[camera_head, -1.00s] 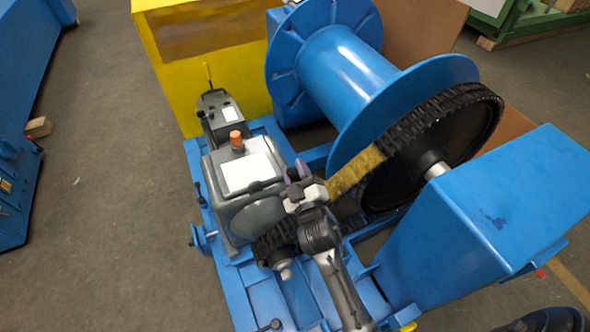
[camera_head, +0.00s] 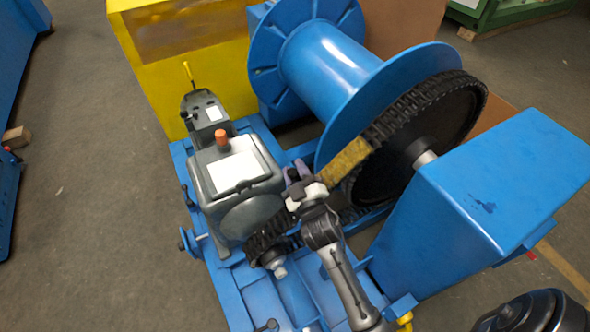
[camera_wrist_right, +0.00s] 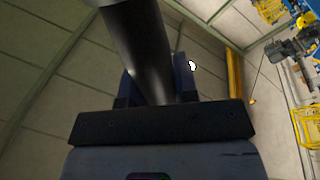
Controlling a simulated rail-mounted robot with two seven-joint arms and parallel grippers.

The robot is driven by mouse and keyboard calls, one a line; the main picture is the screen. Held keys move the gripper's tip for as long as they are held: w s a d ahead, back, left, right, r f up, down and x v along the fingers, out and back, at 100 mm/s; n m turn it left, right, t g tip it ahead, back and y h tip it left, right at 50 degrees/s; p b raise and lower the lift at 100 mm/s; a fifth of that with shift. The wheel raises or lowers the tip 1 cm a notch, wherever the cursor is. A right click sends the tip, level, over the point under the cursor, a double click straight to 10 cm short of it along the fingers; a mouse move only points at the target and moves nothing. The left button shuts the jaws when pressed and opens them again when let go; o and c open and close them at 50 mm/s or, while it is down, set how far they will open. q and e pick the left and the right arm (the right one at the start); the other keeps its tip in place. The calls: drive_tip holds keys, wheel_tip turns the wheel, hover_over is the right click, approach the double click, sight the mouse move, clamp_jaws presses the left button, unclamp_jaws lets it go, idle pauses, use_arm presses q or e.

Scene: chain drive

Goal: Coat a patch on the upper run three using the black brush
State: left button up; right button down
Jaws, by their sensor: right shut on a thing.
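My right gripper (camera_head: 298,178) is above the upper side of the chain, between the grey gearbox and the large sprocket. It is shut on a dark cylindrical thing, likely the black brush (camera_wrist_right: 140,45), which stands between the fingers in the right wrist view. The brush's bristle end is not visible, so I cannot tell whether it touches the chain. The black chain (camera_head: 415,97) wraps the large sprocket (camera_head: 425,130) and runs down to the small sprocket. The upper run (camera_head: 346,166) carries a yellowish stretch just right of the gripper. My left gripper is out of view.
The grey gearbox (camera_head: 215,190) with an orange cap stands close left of the gripper. A blue drum (camera_head: 325,65) is behind, and a blue box housing (camera_head: 490,190) is at right. A yellow cabinet (camera_head: 150,80) stands at the back left. Open floor lies left.

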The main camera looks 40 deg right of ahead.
drive_tip(key=shift+s+d+f+b, duration=0.15)
drive_tip(key=shift+d+f+b, duration=0.2)
drive_tip(key=shift+d+f, duration=0.4)
idle(0.8)
drive_tip(key=d+r+p, duration=0.2)
drive_tip(key=p, duration=0.1)
drive_tip(key=shift+s+r, duration=0.15)
drive_tip(key=shift+s, duration=0.1)
drive_tip(key=shift+d+r+p, duration=0.2)
drive_tip(key=shift+d+p, duration=0.15)
drive_tip(key=shift+p, duration=0.15)
drive_tip(key=shift+s+f, duration=0.1)
drive_tip(key=shift+f, duration=0.05)
drive_tip(key=shift+w+a+f+b, duration=0.2)
drive_tip(key=shift+a+f+b, duration=0.45)
drive_tip(key=shift+a+f, duration=0.2)
drive_tip(key=shift+w+a+f+b, duration=0.15)
drive_tip(key=shift+a+f+b, duration=0.25)
drive_tip(key=shift+a+f, duration=0.15)
drive_tip(key=shift+r, duration=0.1)
drive_tip(key=shift+a+r, duration=0.1)
